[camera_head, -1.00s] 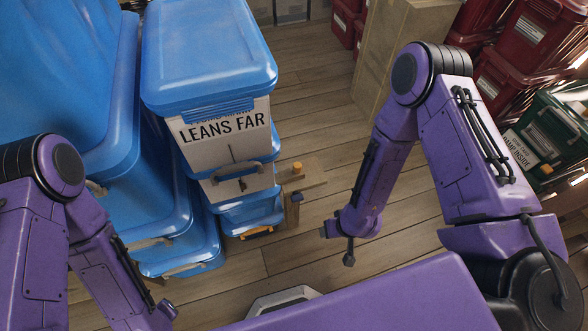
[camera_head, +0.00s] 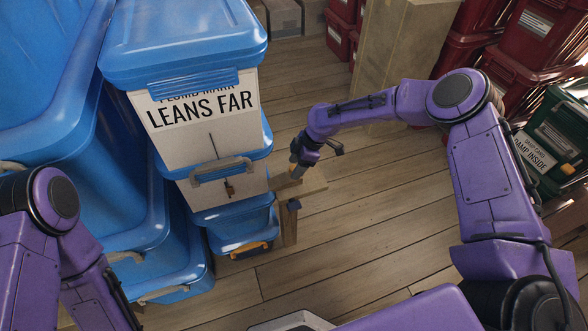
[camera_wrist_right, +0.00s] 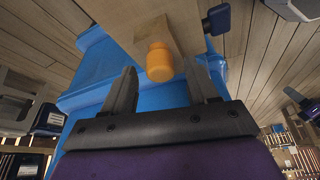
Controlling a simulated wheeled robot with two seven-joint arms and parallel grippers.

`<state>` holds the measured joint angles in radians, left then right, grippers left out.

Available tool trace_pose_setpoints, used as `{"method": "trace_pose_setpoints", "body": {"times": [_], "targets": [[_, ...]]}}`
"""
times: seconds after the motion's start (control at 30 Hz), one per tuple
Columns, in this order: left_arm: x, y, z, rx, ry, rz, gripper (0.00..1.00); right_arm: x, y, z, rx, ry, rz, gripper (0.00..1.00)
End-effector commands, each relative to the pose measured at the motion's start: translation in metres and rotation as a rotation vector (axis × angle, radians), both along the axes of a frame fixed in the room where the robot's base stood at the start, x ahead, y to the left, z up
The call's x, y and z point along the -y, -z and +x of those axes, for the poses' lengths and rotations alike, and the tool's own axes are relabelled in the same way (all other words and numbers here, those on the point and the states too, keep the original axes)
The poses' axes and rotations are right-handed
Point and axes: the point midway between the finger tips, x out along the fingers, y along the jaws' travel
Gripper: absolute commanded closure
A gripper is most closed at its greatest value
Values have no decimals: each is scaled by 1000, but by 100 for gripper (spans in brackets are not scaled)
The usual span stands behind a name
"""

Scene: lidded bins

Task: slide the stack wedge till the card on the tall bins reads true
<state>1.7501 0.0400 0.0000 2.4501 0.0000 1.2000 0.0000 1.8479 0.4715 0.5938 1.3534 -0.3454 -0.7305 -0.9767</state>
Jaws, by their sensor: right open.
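The tall blue-lidded bins stand stacked at left, the top lid (camera_head: 185,35) nearest my head. A white card (camera_head: 200,112) on the upper bin reads "LEANS FAR"; the line above is partly hidden under the lid. A pale wooden wedge (camera_head: 290,228) sits at the stack's lower right side. In the right wrist view, its wood (camera_wrist_right: 150,22) carries an orange knob (camera_wrist_right: 159,62). My right gripper (camera_head: 298,165) is at the wedge, its open fingers on either side of the knob; I cannot tell whether they touch it. My left arm shows at left, its gripper out of frame.
Larger blue bins (camera_head: 60,70) crowd the left. A tall tan box (camera_head: 400,50) stands at the back. Red bins (camera_head: 510,50) and a green bin (camera_head: 550,135) line the right. The plank floor (camera_head: 350,230) in the middle is clear.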

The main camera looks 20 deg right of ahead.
Motion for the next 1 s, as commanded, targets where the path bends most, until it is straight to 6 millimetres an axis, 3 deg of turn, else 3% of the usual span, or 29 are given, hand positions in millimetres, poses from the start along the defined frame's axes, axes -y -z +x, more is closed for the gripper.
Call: {"method": "trace_pose_setpoints", "body": {"times": [0.13,0.4,0.43,0.6,0.77,1.0], "targets": [[0,2,0,0,0,0,42,-6,16,1,0,1,0,42],[0,2,0,0,0,0,42,-7,18,2,0,2,0,42],[0,2,0,0,0,0,42,-7,18,2,0,2,0,45],[0,2,0,0,0,0,42,-7,18,2,0,2,0,100],[0,2,0,0,0,0,42,-9,18,2,0,2,0,100],[0,6,0,0,0,0,42,-35,18,1,0,-3,3,100]]}}
